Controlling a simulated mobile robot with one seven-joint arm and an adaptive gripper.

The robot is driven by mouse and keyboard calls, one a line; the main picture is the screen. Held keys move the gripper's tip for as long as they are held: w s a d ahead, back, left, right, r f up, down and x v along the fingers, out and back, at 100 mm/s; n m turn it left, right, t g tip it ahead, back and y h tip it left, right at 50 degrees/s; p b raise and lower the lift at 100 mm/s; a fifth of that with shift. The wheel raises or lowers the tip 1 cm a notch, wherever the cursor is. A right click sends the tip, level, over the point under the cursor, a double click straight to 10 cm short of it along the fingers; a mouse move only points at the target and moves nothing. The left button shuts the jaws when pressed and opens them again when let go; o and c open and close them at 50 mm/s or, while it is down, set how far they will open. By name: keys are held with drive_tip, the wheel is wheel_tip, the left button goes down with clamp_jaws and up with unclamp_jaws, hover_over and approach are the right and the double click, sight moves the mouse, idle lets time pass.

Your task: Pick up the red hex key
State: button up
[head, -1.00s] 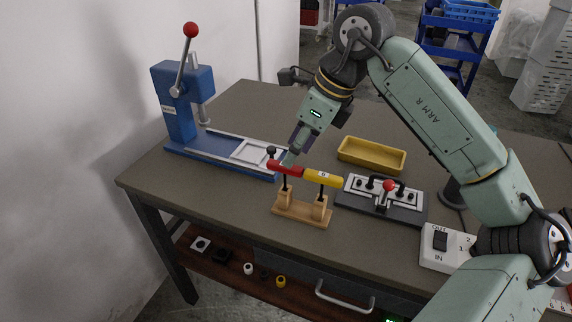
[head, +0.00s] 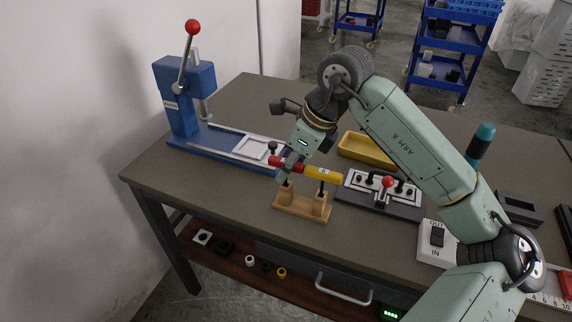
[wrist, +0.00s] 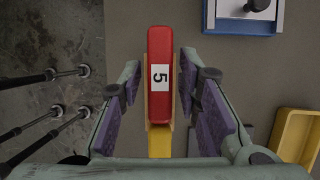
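The red hex key (head: 276,162) lies with its handle across the top of a wooden stand (head: 302,208), at the end nearer the blue press. In the wrist view its red handle (wrist: 160,105) carries a white label reading 5. A yellow hex key (head: 323,175) lies in line with it, and its handle also shows in the wrist view (wrist: 160,145). My gripper (wrist: 159,80) is open, with one purple-padded finger on each side of the red handle and a gap on both sides. In the head view my gripper (head: 287,171) overlaps the red handle and hides part of it.
A blue lever press (head: 187,100) stands at the back left. A yellow tray (head: 367,150) lies behind the stand, and a clamp fixture (head: 380,197) sits right of it. A white switch box (head: 436,243) is farther right. The table left of the stand is clear.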

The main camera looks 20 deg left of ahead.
clamp_jaws()
idle(0.4)
